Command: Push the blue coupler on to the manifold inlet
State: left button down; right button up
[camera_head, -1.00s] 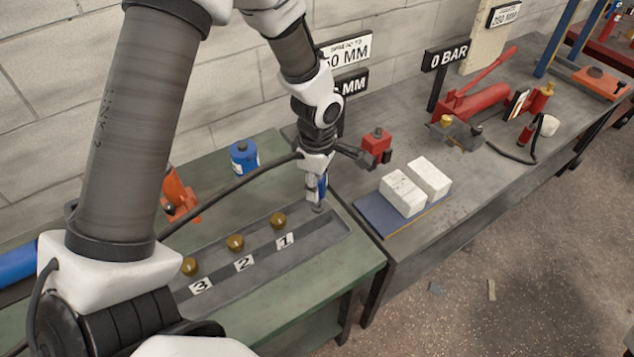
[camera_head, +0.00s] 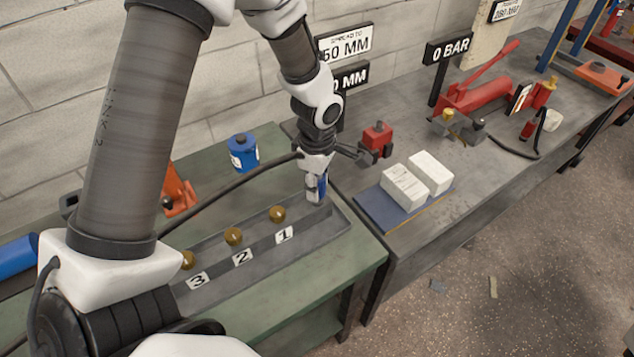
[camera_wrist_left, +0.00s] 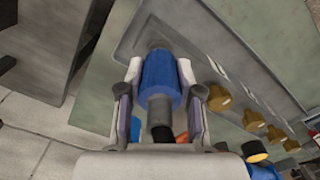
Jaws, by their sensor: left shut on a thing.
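My left gripper (camera_head: 317,188) is shut on the blue coupler (camera_head: 321,184) at the right end of the grey manifold tray (camera_head: 335,228). Brass ports stand in a row along the tray, such as the one by label 1 (camera_head: 277,213). My right gripper is not in view.
A blue can (camera_head: 243,153) and an orange-red tool (camera_head: 177,190) stand behind the tray. On the grey bench to the right are white blocks (camera_head: 430,172), a small red device (camera_head: 377,139) and a red pump (camera_head: 475,95). A dark hose passes behind the tray.

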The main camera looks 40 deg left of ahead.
pick_arm(q)
jog(key=shift+f, duration=0.3)
jog(key=c, duration=0.7)
grip_release()
jog(key=shift+r, duration=0.15)
notch_tip(320, 180, up, 11)
jog(key=shift+s+r, duration=0.1)
jog(key=shift+r, duration=0.3)
